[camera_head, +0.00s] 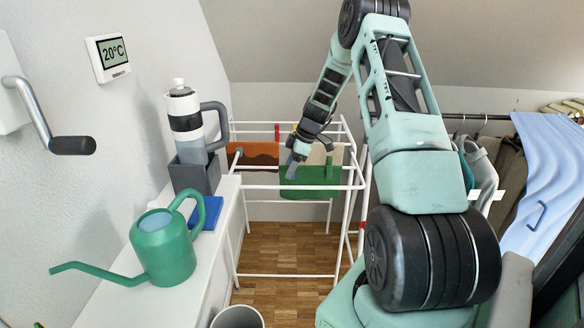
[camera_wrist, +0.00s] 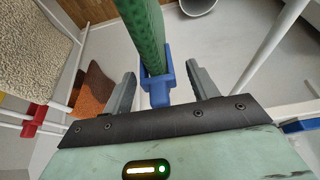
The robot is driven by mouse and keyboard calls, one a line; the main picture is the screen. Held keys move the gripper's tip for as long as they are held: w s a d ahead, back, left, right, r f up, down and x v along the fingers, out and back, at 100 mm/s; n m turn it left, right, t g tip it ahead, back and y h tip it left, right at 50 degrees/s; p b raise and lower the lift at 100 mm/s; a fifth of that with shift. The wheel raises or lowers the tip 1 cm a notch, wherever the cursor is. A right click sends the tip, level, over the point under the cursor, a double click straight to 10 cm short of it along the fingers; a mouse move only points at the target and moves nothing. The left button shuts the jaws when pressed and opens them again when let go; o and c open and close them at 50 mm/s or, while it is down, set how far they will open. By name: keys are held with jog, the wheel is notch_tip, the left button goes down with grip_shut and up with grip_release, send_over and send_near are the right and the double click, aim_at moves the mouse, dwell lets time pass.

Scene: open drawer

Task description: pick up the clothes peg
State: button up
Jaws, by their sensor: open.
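A blue clothes peg (camera_wrist: 157,92) sits on the edge of a hanging green cloth (camera_wrist: 146,30) in the wrist view. My gripper (camera_wrist: 161,86) is open, with one grey finger on each side of the peg. Gaps show between the peg and both fingers, so it is not gripped. In the head view my gripper (camera_head: 293,168) reaches down to the green cloth (camera_head: 318,182) on the white drying rack (camera_head: 262,187). The peg cannot be told apart from my fingers there.
A red peg (camera_wrist: 35,118) and a brown-orange cloth (camera_wrist: 94,92) are at the left in the wrist view. The rack's white bars surround my gripper.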

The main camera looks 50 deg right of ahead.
jog(key=shift+w+a+f, duration=0.1)
jog(key=shift+w+f, duration=0.05)
jog(key=shift+f, duration=0.4)
jog(key=c, duration=1.1)
jog(key=shift+o, duration=0.2)
